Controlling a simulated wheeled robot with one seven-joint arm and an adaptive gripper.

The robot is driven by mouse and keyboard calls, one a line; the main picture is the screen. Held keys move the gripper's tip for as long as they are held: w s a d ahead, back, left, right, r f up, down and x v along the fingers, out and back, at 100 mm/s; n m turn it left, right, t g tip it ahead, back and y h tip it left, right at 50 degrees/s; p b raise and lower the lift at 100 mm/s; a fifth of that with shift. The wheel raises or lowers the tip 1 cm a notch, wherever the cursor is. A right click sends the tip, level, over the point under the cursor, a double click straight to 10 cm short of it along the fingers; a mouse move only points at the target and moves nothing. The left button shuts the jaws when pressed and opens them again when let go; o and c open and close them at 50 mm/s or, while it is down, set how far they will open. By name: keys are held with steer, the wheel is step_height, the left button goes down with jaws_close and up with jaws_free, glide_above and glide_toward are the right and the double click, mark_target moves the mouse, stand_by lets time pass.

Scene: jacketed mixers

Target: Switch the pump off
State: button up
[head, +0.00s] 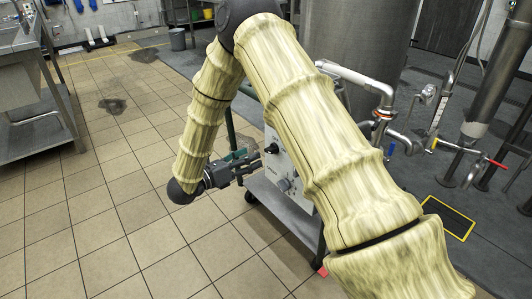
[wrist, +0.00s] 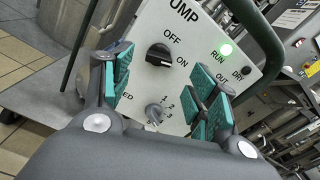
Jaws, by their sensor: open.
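The pump panel (wrist: 205,58) is a pale tilted face in front of my gripper (wrist: 163,72) in the wrist view. Its black rotary knob (wrist: 160,54) sits between the labels OFF and ON, and its grip appears turned toward ON. The green RUN light (wrist: 227,50) glows; the DRY lamp (wrist: 241,71) is dark. A grey speed knob (wrist: 154,113) marked 1, 2, 3 sits below. My gripper is open and empty, with the black knob seen between its teal-padded fingers, apart from it. In the head view my gripper (head: 254,163) points right at the panel (head: 290,165), partly hidden by my arm.
The panel stands on a grey wheeled cart (head: 280,205) with a green tubular handle (wrist: 262,40). A large steel tank (head: 355,45) and pipes (head: 400,135) stand behind and right. A steel table (head: 35,130) is far left. The tiled floor (head: 110,200) between is clear.

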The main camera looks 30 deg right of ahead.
mark_target(267, 150)
steer(key=d, duration=0.5)
steer(key=d+b, duration=0.1)
steer(key=d, duration=0.1)
steer(key=shift+w+d, duration=0.25)
steer(key=shift+w, duration=0.05)
steer(key=c, duration=1)
